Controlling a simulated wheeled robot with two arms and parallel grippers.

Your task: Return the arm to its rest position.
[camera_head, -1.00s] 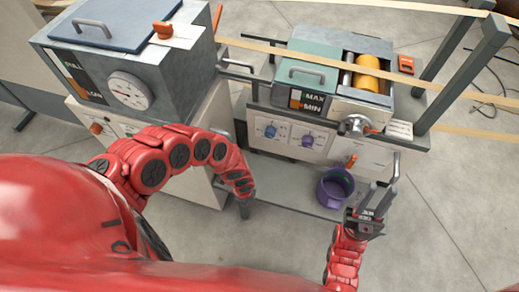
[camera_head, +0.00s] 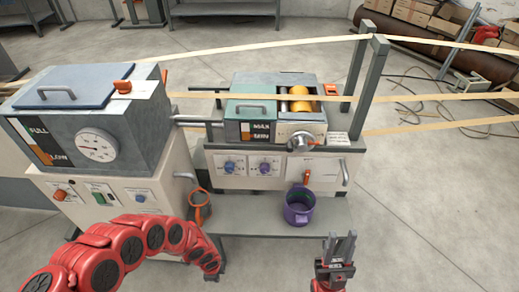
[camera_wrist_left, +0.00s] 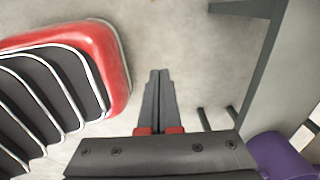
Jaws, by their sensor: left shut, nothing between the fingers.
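My left arm (camera_head: 130,245), red and jointed, reaches in from the left in the head view and ends low in front of the machines. Its gripper (camera_wrist_left: 159,72) shows in the left wrist view with both fingers together and nothing between them, above bare floor. My right gripper (camera_head: 340,248) is at the bottom of the head view, pointing up, in front of the shelf. Its two fingers stand apart with nothing between them. The purple pot (camera_head: 299,209) stands on the shelf up and left of it, apart from it.
The grey machine with a dial (camera_head: 98,145) stands at left. The winder with a yellow roller (camera_head: 299,92) stands in the middle above a grey shelf (camera_head: 255,217). An orange ring-shaped item (camera_head: 200,206) is near the shelf's left end. Open floor lies at right.

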